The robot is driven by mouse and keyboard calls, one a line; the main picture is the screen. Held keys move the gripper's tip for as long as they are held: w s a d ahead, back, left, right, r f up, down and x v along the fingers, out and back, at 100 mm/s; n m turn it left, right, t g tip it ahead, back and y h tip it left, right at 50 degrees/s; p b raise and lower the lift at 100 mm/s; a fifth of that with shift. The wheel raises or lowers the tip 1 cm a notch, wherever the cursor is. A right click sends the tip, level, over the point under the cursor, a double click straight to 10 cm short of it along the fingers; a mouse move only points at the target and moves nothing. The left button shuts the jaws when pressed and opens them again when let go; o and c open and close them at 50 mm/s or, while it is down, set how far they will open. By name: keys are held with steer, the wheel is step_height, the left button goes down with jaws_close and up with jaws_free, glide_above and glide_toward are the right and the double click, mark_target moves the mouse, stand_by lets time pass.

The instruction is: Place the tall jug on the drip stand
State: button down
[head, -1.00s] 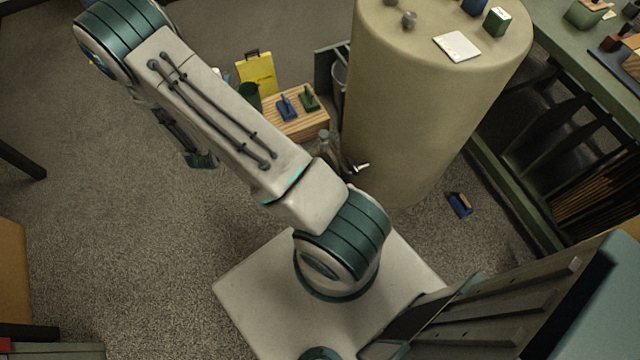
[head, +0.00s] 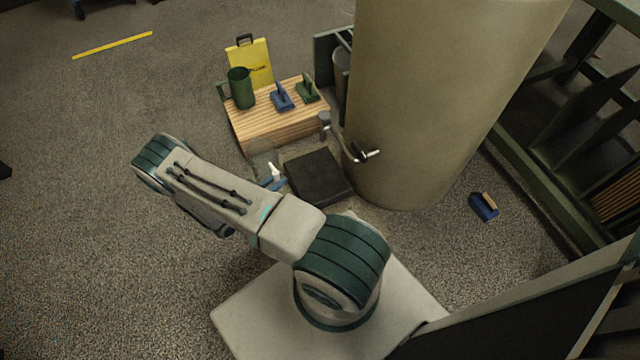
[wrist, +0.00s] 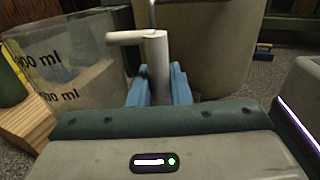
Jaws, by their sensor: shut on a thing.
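The tall jug is clear with black ml marks and a pale handle. In the wrist view the jug (wrist: 75,75) fills the left side. My gripper (wrist: 159,86) has its blue fingers shut on the upright part of that handle. In the head view the jug (head: 262,164) is a faint shape beside my gripper (head: 271,182), in front of the wooden crate; its base is hard to see. A low black block, which looks like the drip stand (head: 319,177), lies on the floor just right of my gripper, below the tap. Its visible top is bare.
A large tan vat (head: 430,100) with a metal tap (head: 364,154) stands behind the block. The wooden crate (head: 275,132) holds a green jug (head: 241,88) and blue and green tools. A blue brush (head: 484,206) lies on the floor at right. Floor at left is clear.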

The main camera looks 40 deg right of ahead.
steer(key=s+f+m+g+b, duration=0.1)
steer(key=s+f+g+b, duration=0.2)
steer(key=f, duration=0.5)
steer(key=shift+t, duration=0.4)
steer(key=d+f+b, duration=0.1)
steer(key=d+b, duration=0.1)
steer(key=d, duration=0.4)
steer(key=s+d+f+b, duration=0.1)
steer(key=d+b, duration=0.1)
steer(key=d, duration=0.4)
steer(key=d+f+b, duration=0.1)
steer(key=d+b, duration=0.1)
steer(key=d, duration=0.4)
steer(key=shift+s+d+f, duration=0.15)
steer(key=shift+s, duration=0.2)
steer(key=shift+f, duration=0.2)
steer(key=c, duration=1.3)
jaws_free()
steer(key=shift+c, duration=0.2)
steer(key=shift+r, duration=0.1)
